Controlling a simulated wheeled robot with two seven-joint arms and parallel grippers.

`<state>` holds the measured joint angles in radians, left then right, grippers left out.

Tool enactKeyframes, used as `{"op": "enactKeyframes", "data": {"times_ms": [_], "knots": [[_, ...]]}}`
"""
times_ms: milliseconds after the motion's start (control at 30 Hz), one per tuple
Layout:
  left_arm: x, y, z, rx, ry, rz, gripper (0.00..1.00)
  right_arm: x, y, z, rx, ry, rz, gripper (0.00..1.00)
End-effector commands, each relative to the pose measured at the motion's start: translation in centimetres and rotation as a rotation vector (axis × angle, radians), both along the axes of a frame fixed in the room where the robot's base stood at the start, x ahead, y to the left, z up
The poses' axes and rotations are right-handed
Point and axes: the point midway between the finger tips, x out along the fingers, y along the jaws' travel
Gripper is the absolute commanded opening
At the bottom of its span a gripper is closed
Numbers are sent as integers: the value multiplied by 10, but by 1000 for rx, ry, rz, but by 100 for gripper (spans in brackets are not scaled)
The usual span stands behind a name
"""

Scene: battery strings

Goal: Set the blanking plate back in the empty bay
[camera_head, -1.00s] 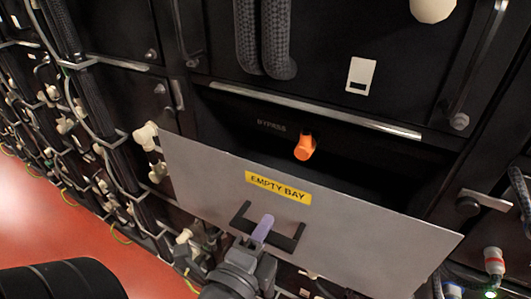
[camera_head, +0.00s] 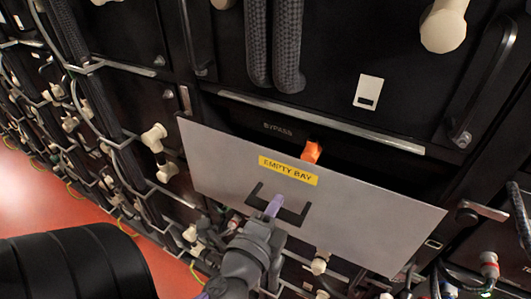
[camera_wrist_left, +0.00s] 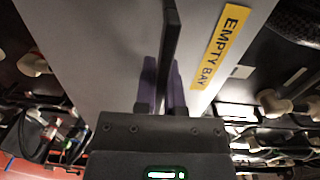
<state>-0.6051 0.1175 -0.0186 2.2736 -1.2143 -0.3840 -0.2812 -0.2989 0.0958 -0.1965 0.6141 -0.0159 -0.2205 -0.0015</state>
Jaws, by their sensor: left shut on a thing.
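The blanking plate (camera_head: 370,218) is a grey flat panel with a yellow "EMPTY BAY" label and a dark bar handle. My left gripper (camera_head: 272,208) is shut on that handle, its purple fingers around the bar. In the left wrist view the gripper (camera_wrist_left: 161,95) grips the handle, with the plate (camera_wrist_left: 95,45) behind it. The empty bay (camera_head: 360,153) is a dark opening behind the plate, marked "BYPASS". The plate covers the bay's lower part; its upper part shows above the plate's top edge. The plate looks tilted in the head view. My right gripper is out of view.
An orange knob (camera_head: 311,151) shows inside the bay, partly hidden by the plate. A metal strip (camera_head: 320,122) runs along the bay's top. Cream connectors (camera_head: 155,138), a right-side latch (camera_head: 480,210) and cables stand close around. Red floor shows at lower left.

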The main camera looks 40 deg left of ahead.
Motion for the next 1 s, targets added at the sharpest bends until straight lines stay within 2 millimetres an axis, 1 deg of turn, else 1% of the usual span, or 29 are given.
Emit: {"op": "enactKeyframes", "data": {"times_ms": [33,200,600,800,900,933,1000], "knots": [[7,2,5,2,-6,0,0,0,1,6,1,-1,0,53],[28,7,4,2,-6,0,0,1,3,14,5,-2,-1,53],[78,19,3,1,-5,-1,0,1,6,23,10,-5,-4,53],[101,24,1,1,-4,-1,0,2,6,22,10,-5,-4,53],[110,26,0,2,-4,0,0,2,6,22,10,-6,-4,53],[109,26,-5,1,-3,0,0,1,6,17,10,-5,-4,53],[108,26,-10,1,-2,0,0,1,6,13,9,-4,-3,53]]}}
